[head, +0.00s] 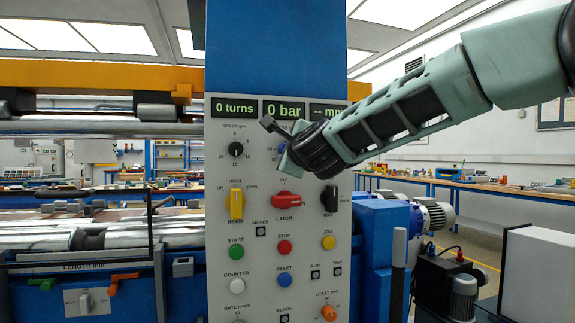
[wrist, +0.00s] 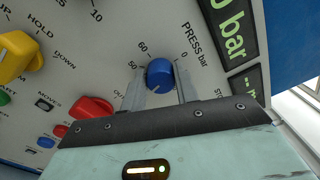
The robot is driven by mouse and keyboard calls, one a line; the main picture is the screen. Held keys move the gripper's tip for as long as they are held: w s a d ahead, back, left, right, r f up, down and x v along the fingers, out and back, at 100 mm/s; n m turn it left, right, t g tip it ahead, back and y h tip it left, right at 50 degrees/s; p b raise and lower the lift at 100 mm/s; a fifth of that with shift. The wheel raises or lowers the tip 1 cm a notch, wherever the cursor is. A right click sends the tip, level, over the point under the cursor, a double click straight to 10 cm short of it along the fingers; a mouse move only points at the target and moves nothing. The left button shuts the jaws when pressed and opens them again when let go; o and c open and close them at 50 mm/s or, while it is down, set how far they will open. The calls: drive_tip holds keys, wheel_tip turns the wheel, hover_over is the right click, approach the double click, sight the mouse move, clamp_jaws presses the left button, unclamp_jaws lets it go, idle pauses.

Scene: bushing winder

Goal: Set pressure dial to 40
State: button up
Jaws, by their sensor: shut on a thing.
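The blue pressure dial (wrist: 160,73) is on the grey panel beside the label "PRESS bar". My gripper (wrist: 159,84) is shut on it, with one finger on each side of the knob. A small pale mark shows low on the dial's face, but I cannot tell which value it points at. The scale numbers around it are partly hidden by my fingers. In the head view my gripper (head: 283,143) is at the panel and hides most of the dial. The pressure display (head: 284,110) reads "0 bar".
A black speed dial (head: 236,148) is left of my gripper. A yellow selector (head: 236,204), a red latch knob (head: 287,200) and a black knob (head: 329,199) sit below. Several push buttons are lower on the panel.

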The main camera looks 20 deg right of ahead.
drive_tip(key=shift+m+b, duration=0.95)
drive_tip(key=shift+m, duration=0.25)
drive_tip(key=o, duration=1)
